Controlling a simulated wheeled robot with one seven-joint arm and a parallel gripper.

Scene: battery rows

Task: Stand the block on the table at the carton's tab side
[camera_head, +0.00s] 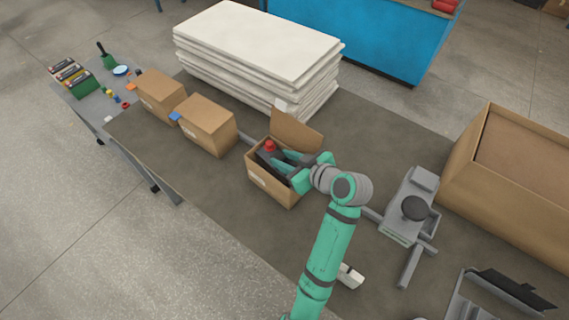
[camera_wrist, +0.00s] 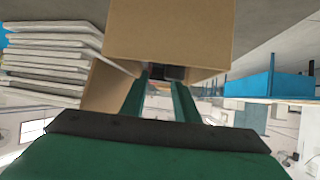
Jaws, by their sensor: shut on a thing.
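An open carton (camera_head: 262,186) stands on the dark table (camera_head: 225,205), its brown flap (camera_head: 297,131) raised at the back. Inside it is a dark block (camera_head: 266,154) with a red top. My gripper (camera_head: 284,163) reaches into the carton from the right, its green fingers shut on the dark block. The block's lower part is hidden by the carton wall. In the wrist view the carton (camera_wrist: 170,32) fills the top middle, and a dark piece (camera_wrist: 172,73) shows between the fingertips.
Two closed cartons stand to the left, one with a blue tab (camera_head: 175,116), one with an orange tab (camera_head: 132,86). A stack of white sheets (camera_head: 255,50) is behind. A grey device (camera_head: 410,205) and a large box (camera_head: 500,200) are right. The front-left table is clear.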

